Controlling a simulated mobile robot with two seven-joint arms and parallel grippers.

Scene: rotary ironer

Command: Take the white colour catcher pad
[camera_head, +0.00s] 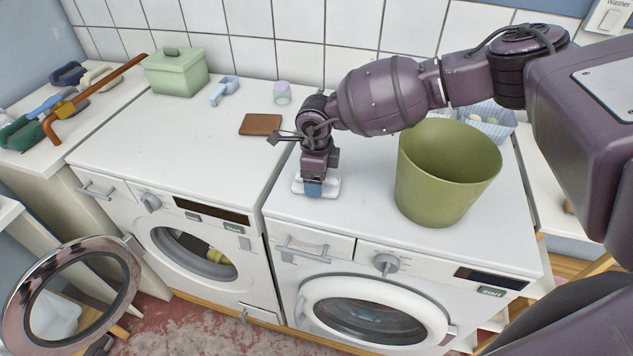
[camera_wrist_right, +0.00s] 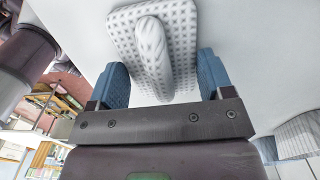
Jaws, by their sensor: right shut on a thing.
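The white colour catcher pad (camera_head: 332,187) is at the left front of the right machine's white top (camera_head: 365,226). In the right wrist view the pad (camera_wrist_right: 184,22) is a dimpled rounded plate with a raised ridge along its middle. My right gripper (camera_head: 314,189) reaches down onto the pad from above. I cannot tell whether the pad touches the machine top. My left gripper is not in view.
An olive bin (camera_head: 445,178) stands right of my gripper, with a blue basket (camera_head: 492,122) behind it. A brown flat block (camera_head: 261,124), lilac cup (camera_head: 282,93), blue scoop (camera_head: 224,91) and green lidded box (camera_head: 175,76) stand on the left machine. Its front top is clear.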

